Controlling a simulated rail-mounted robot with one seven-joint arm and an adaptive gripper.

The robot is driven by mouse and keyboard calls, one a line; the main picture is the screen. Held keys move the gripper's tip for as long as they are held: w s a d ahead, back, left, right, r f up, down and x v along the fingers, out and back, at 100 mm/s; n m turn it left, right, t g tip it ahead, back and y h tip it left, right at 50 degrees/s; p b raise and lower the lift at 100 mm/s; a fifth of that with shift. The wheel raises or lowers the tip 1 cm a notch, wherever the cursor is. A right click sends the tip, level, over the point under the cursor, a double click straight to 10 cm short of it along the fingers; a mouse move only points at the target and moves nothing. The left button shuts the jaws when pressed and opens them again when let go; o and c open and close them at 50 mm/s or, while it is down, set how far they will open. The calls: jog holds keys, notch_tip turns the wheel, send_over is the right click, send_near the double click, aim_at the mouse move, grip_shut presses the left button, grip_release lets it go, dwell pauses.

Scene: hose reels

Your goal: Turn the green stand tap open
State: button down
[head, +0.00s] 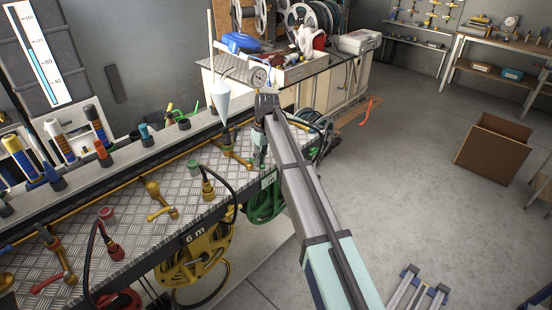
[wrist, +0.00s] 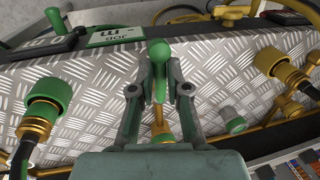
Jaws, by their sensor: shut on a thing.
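The green stand tap (wrist: 159,52) shows in the wrist view as a green lever with a rounded end, above a brass body (wrist: 159,124). My gripper (wrist: 160,82) has one finger on each side of the lever and is shut on it. In the head view my gripper (head: 260,150) points down at the far end of the metal bench and hides most of the tap. How far the lever is turned cannot be told.
In the head view a yellow reel (head: 195,262) and a green reel (head: 265,203) hang below the checker-plate bench (head: 130,207). Open floor lies right.

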jog(key=shift+s+d+f, duration=0.2)
jog(key=shift+s, duration=0.05)
jog(key=c, duration=1.2)
grip_release()
jog(key=shift+o, duration=0.2)
jog(key=shift+w+r, duration=0.15)
notch_tip(320, 180, up, 12)
jog(key=w+d, duration=0.1)
jog(key=shift+w+d, duration=0.25)
jog(key=shift+w, duration=0.1)
